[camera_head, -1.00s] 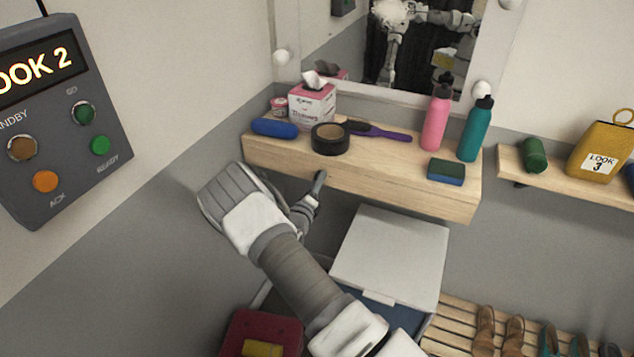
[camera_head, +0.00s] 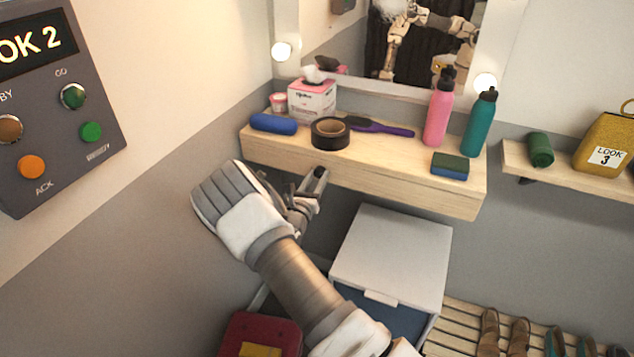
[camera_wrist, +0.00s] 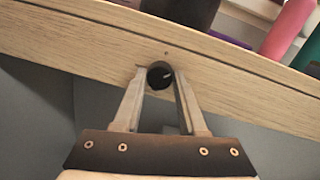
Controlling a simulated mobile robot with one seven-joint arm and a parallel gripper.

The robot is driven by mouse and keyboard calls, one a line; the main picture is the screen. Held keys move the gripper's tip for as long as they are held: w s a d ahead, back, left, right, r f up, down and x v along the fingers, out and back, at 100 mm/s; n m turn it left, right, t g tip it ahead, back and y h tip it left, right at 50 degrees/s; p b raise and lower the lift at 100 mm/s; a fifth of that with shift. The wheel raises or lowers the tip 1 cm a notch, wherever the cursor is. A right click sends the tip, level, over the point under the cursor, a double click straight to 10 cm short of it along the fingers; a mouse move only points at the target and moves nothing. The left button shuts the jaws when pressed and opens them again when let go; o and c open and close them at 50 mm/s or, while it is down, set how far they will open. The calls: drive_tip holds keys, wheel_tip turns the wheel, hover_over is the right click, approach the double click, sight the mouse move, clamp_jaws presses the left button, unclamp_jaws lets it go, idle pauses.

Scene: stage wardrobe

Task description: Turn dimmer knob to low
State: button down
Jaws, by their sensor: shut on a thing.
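The dimmer knob (camera_wrist: 160,75) is a small round black knob with a pale pointer mark, on the front edge of the wooden shelf (camera_wrist: 80,40). In the wrist view the pointer points to the right and slightly up. My gripper (camera_wrist: 159,72) is shut on the knob, with one finger on each side of it. In the head view my gripper (camera_head: 318,176) is at the shelf's front edge, and the knob is hidden or too small to make out. The mirror bulbs (camera_head: 282,51) are lit.
On the shelf stand a roll of black tape (camera_head: 330,133), a purple hairbrush (camera_head: 380,128), a tissue box (camera_head: 312,98), a blue case (camera_head: 273,124), a pink bottle (camera_head: 438,115) and a teal bottle (camera_head: 479,125). A white-topped cabinet (camera_head: 392,248) stands below.

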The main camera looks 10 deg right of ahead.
drive_tip(key=m, duration=0.1)
drive_tip(key=m+b, duration=0.1)
drive_tip(key=m, duration=0.1)
drive_tip(key=m+b, duration=0.1)
drive_tip(key=m, duration=0.1)
drive_tip(key=shift+f+h, duration=0.25)
drive_tip(key=shift+h, duration=0.05)
drive_tip(key=m+b, duration=0.3)
drive_tip(key=m, duration=0.1)
drive_tip(key=shift+r+m+h, duration=0.1)
drive_tip(key=shift+m+h, duration=0.2)
drive_tip(key=shift+c, duration=2.3)
unclamp_jaws()
drive_tip(key=shift+a, duration=0.1)
drive_tip(key=v, duration=1.7)
drive_tip(key=shift+s+a+r+p, duration=0.2)
drive_tip(key=shift+r+p, duration=0.05)
drive_tip(key=shift+p, duration=0.05)
